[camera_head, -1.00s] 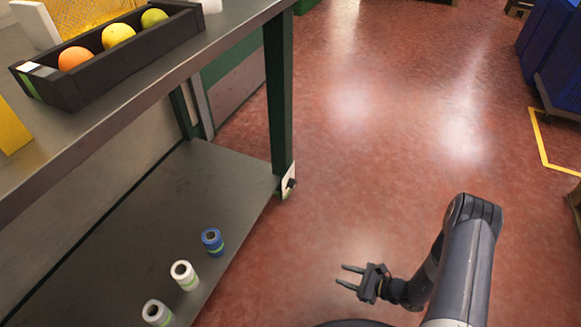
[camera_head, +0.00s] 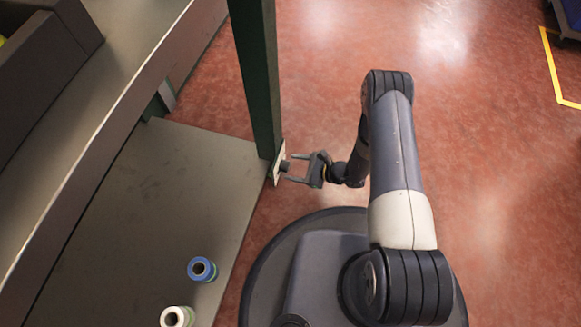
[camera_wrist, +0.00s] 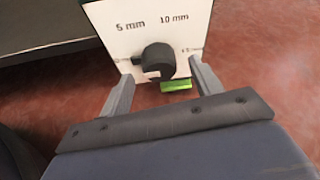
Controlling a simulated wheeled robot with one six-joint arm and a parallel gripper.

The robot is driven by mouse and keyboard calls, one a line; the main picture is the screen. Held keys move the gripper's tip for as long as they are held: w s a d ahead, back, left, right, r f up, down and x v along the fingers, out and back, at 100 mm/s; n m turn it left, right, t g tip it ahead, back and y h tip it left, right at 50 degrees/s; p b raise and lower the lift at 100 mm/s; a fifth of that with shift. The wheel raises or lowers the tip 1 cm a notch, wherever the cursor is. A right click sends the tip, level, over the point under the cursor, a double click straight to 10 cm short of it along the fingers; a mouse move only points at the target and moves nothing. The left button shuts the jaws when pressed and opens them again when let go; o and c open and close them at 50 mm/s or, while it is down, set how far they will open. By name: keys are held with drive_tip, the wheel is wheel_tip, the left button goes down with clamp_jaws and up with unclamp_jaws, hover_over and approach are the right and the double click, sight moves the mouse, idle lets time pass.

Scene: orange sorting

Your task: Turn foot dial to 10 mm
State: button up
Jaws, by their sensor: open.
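The foot dial is a black knob (camera_wrist: 157,60) on a white plate (camera_wrist: 190,22) marked "5 mm" at left and "10 mm" at right. A bright green patch (camera_wrist: 176,85) shows below the knob. In the head view the knob (camera_head: 285,166) sticks out from the plate (camera_head: 278,160) at the foot of the green table leg (camera_head: 259,85). My gripper (camera_wrist: 160,76) is open, its two fingers pointing at the plate, one on each side of the knob. In the head view my gripper (camera_head: 288,168) is close to the knob; I cannot tell whether it touches.
The lower shelf (camera_head: 150,200) lies left of the leg, with a blue roll (camera_head: 202,269) and a white roll (camera_head: 177,317) on it. The upper table edge (camera_head: 120,105) and a dark tray (camera_head: 45,70) are at upper left. The red floor (camera_head: 320,90) to the right is open.

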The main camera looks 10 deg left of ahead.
drive_tip(key=shift+x, duration=0.9)
drive_tip(key=shift+c, duration=0.5)
drive_tip(key=c, duration=0.9)
